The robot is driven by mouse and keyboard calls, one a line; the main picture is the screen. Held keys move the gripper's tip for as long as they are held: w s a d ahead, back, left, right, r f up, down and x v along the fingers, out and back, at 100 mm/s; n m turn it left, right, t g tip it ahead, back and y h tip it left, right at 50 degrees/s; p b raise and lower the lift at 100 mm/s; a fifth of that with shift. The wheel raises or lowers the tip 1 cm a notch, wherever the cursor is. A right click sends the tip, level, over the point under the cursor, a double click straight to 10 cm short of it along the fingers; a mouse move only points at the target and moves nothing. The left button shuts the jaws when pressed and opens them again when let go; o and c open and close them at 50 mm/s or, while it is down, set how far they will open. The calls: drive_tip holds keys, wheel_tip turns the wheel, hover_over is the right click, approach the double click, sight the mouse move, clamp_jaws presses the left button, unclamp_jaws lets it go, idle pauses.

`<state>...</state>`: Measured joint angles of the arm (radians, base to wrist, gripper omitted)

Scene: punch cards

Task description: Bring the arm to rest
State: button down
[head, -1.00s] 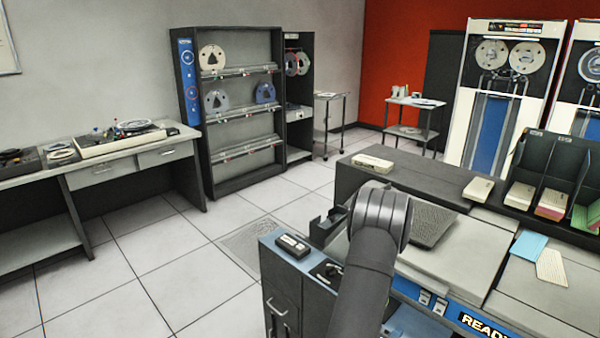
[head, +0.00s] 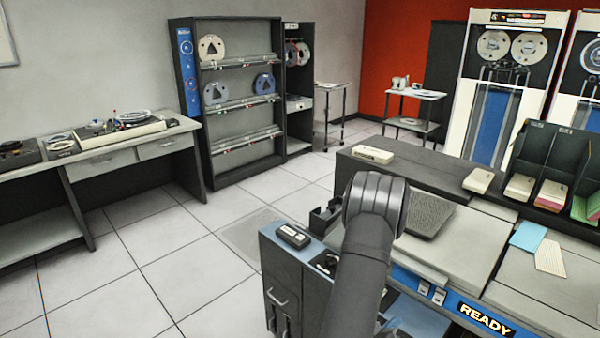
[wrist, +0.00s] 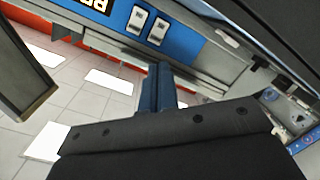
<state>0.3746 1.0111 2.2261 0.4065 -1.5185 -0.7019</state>
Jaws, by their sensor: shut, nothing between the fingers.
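My arm's dark grey elbow (head: 376,205) stands in front of the card machine (head: 450,250) in the head view. My gripper is hidden in the head view, behind or below the arm. In the wrist view my gripper (wrist: 158,78) shows as two narrow dark blue fingers pressed together, with nothing between them. They point toward the machine's blue front strip (wrist: 175,25), with floor tiles visible beyond.
A blue card (head: 528,237) and a cream card (head: 550,257) lie on the machine top, before a dark card rack (head: 547,135). A low cabinet (head: 284,275) stands left of my arm. The tiled floor (head: 150,260) is clear.

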drive_tip(key=shift+w+d+r+m, duration=0.1)
drive_tip(key=shift+w+d+m, duration=0.2)
drive_tip(key=shift+m, duration=1.1)
drive_tip(key=shift+w+d+r+m, duration=0.15)
drive_tip(key=shift+w+d+m, duration=0.15)
drive_tip(key=shift+m, duration=1.1)
drive_tip(key=shift+w+d+r+m, duration=0.1)
drive_tip(key=shift+w+d+m, duration=0.2)
drive_tip(key=shift+m, duration=1.1)
drive_tip(key=c, duration=2.1)
unclamp_jaws()
